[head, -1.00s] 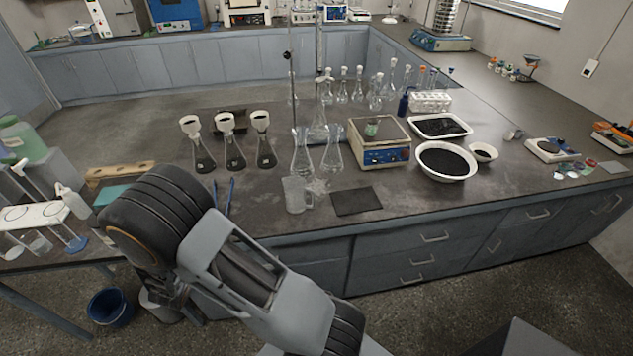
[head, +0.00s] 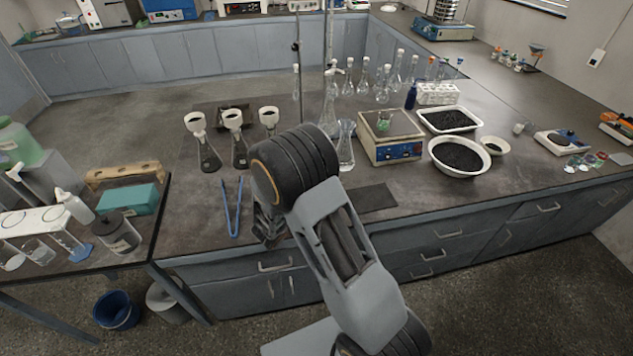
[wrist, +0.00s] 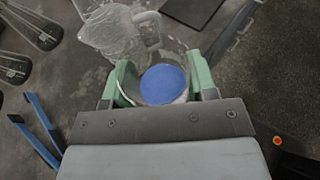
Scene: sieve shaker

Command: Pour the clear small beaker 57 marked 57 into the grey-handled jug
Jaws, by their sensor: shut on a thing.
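My gripper (wrist: 162,80) is shut on a small clear beaker (wrist: 142,96), with its green-lined fingers on either side. A round blue surface shows inside the beaker; no 57 marking is legible. The clear jug (wrist: 108,30) with a greyish handle (wrist: 149,20) stands on the bench just beyond the beaker in the wrist view. The beaker's rim overlaps the jug's near side in the picture; I cannot tell whether they touch. In the head view my arm hides the jug and the beaker, and only part of my gripper (head: 268,226) shows.
A glass flask (head: 345,150) stands just right of my arm, with other glassware behind. A balance (head: 391,150) and a dark mat (head: 377,198) lie to the right. Blue tongs (head: 232,210) and several funnel-topped flasks (head: 238,152) are to the left.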

